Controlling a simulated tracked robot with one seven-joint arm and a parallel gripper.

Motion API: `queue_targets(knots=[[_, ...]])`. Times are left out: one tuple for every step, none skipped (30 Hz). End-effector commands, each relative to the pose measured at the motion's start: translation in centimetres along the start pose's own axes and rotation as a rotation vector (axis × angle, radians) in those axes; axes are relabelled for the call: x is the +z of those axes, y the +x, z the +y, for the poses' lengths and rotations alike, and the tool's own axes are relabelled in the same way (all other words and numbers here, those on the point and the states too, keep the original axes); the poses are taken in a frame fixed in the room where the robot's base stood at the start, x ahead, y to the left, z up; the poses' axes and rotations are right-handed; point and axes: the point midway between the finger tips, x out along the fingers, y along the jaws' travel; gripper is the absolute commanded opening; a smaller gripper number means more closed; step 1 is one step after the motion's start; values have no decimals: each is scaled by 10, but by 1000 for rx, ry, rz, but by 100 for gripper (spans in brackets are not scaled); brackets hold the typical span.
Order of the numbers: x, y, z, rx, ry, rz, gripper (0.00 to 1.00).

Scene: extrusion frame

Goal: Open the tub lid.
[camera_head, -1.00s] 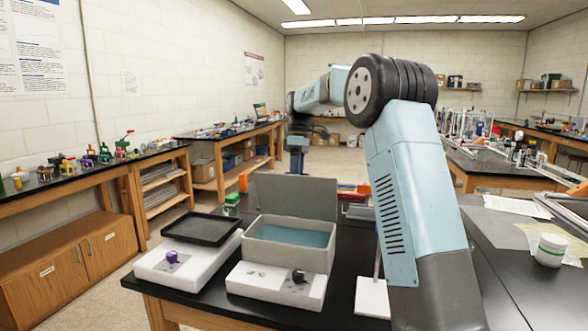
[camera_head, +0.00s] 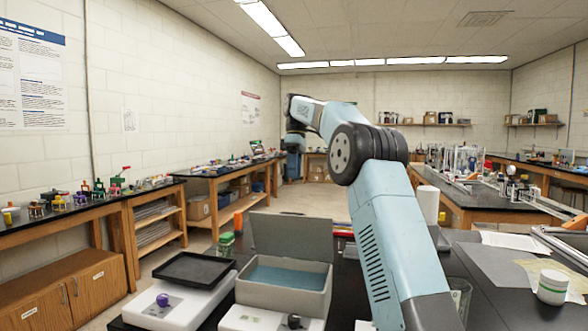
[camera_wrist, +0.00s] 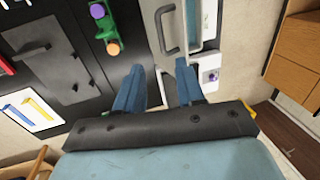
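The tub (camera_head: 285,293) is a grey open box on a white base, with blue-grey liquid inside, at the bottom of the head view. Its flat grey lid (camera_head: 292,238) stands raised at the tub's back edge. In the wrist view a pale grey panel, which looks like this lid (camera_wrist: 150,12), carries a dark loop handle (camera_wrist: 166,30). My gripper (camera_wrist: 158,70) shows two blue fingers spread apart, with nothing between them. The handle lies beyond the fingertips, apart from them. In the head view my arm reaches past the tub; the fingers are hard to make out there.
A second white unit (camera_head: 172,308) with a black tray (camera_head: 195,268) and purple knob stands left of the tub. A green-capped bottle (camera_head: 226,244) is behind it. A white jar (camera_head: 552,287) stands at the right. Side benches hold small equipment.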

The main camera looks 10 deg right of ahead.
Motion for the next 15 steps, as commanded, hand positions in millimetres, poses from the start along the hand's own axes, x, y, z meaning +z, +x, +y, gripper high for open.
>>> queue_targets(knots=[[0,-3,0,1,0,1,38],[0,-4,0,0,0,0,38],[0,-5,0,0,0,0,38],[0,-6,0,0,0,0,38],[0,-7,0,1,0,0,38],[0,-8,0,1,0,1,38],[0,-8,0,1,0,1,38],[0,-8,0,1,0,0,38],[0,-8,0,0,0,0,38],[0,-8,0,0,0,0,38],[0,-8,0,0,0,0,38],[0,-8,-1,0,-1,0,38],[-1,-8,-1,0,-1,0,38],[-1,-8,-1,0,-1,0,37],[0,-8,0,-1,-1,2,33]])
